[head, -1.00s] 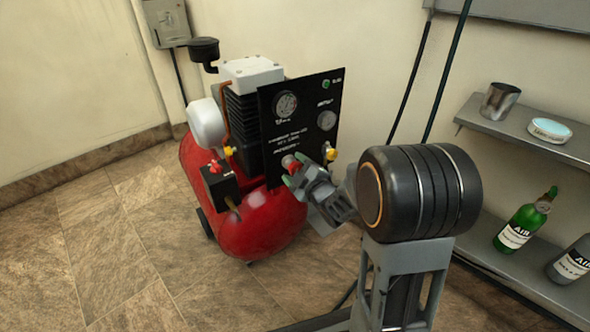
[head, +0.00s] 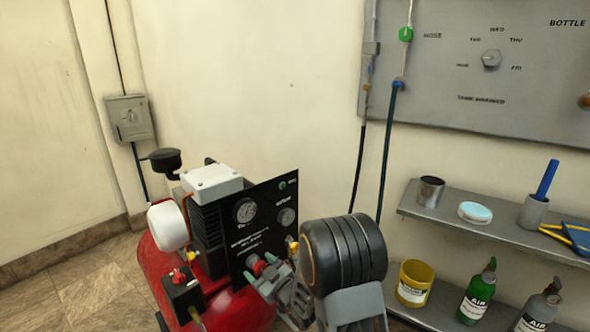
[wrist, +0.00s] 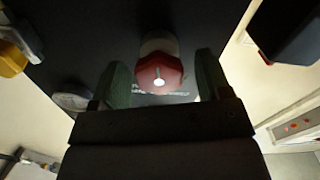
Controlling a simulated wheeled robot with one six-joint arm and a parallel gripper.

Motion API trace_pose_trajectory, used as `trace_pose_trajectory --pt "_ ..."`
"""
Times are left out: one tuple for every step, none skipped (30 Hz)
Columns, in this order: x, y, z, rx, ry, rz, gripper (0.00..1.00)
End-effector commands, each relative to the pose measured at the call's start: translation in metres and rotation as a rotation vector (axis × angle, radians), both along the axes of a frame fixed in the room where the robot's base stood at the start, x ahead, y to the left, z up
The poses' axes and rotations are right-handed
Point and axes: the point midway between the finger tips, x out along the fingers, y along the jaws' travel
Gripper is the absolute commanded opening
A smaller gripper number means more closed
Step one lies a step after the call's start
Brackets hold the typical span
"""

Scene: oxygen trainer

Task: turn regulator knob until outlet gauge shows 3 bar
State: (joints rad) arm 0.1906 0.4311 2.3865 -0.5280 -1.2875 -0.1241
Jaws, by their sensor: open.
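The compressor's black panel (head: 262,190) carries a larger gauge (head: 245,210) at left and a smaller gauge (head: 287,217) at right. Their needles and readings are too small to tell. The red regulator knob (wrist: 158,70) sits on the lower panel, with a white spot on its face. It shows in the head view (head: 258,268), partly hidden by my gripper. My gripper (head: 266,272) is open at the panel. In the wrist view its two green fingers (wrist: 162,62) stand on either side of the knob, with a visible gap on each side.
A red tank (head: 232,308) lies under the panel. A yellow fitting (wrist: 10,58) shows left of the fingers. At right, wall shelves (head: 475,228) hold a metal cup (head: 431,191), a yellow mug (head: 414,283) and bottles (head: 478,292). A grey board (head: 480,90) hangs above.

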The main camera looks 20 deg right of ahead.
Motion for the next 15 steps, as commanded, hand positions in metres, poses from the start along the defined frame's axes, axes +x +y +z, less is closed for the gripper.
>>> trace_pose_trajectory --pt "0.0 0.0 0.008 0.068 0.027 -0.001 0.71" --pt "0.0 0.0 0.008 0.111 0.041 -0.002 0.71" --pt "-0.006 -0.003 0.004 0.135 0.048 -0.004 0.71" --pt "-0.013 -0.006 0.002 0.13 0.044 -0.004 0.71" --pt "-0.019 -0.008 0.001 0.128 0.043 -0.005 0.71" --pt "-0.027 -0.01 0.001 0.128 0.043 -0.006 0.71" --pt "-0.033 -0.013 0.001 0.126 0.043 -0.005 0.71" --pt "-0.039 -0.015 0.001 0.126 0.043 -0.007 0.71" --pt "-0.048 -0.017 0.002 0.127 0.044 -0.005 0.71" --pt "-0.053 -0.02 0.002 0.126 0.043 -0.006 0.71" --pt "-0.058 -0.02 0.004 0.126 0.045 -0.004 0.71" --pt "-0.06 -0.021 0.007 0.125 0.048 -0.001 0.71" --pt "-0.063 -0.022 0.007 0.124 0.049 -0.001 0.71" --pt "-0.065 -0.023 0.007 0.124 0.049 -0.001 0.71" --pt "-0.069 -0.024 0.007 0.124 0.048 0.0 0.71"
